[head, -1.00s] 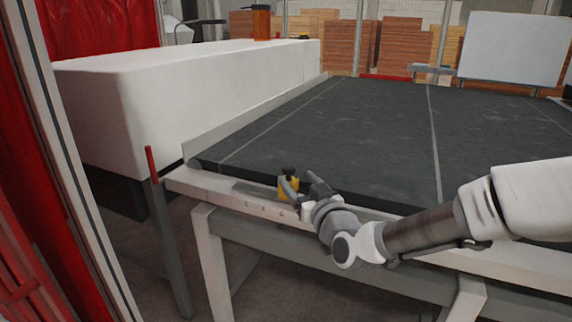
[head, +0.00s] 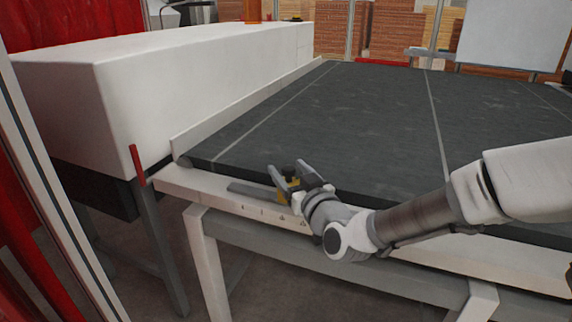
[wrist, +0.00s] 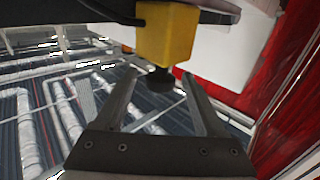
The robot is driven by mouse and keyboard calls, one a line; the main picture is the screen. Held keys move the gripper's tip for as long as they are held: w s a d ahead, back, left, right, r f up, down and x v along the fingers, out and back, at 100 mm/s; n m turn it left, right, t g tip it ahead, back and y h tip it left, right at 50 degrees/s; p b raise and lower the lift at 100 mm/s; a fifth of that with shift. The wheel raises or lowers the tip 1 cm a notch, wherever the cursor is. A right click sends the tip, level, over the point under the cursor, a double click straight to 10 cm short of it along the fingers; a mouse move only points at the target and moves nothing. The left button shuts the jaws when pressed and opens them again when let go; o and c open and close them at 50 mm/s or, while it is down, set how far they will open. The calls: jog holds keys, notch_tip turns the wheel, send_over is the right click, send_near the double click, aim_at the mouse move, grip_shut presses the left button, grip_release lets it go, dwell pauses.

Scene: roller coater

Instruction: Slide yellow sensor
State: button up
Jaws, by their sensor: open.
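The yellow sensor (wrist: 168,35) is a yellow block with a black knob (wrist: 160,80), seen large at the top middle of the wrist view. In the head view the sensor (head: 283,196) sits on the grey rail (head: 250,190) along the conveyor's front edge, partly hidden by my gripper. My gripper (head: 288,174) is open, with one finger on each side of the sensor in the head view. In the wrist view my gripper's fingers (wrist: 160,82) flank the black knob with gaps showing. I cannot tell whether either finger touches the sensor.
The dark conveyor belt (head: 370,125) lies behind the rail. A white machine housing (head: 180,90) stands at left, and a red post (head: 137,165) rises near the frame's left corner. The rail to the left of the sensor is clear.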

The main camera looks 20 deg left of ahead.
jog(key=shift+w+a, duration=0.2)
dwell(0.3)
grip_shut()
dwell(1.3)
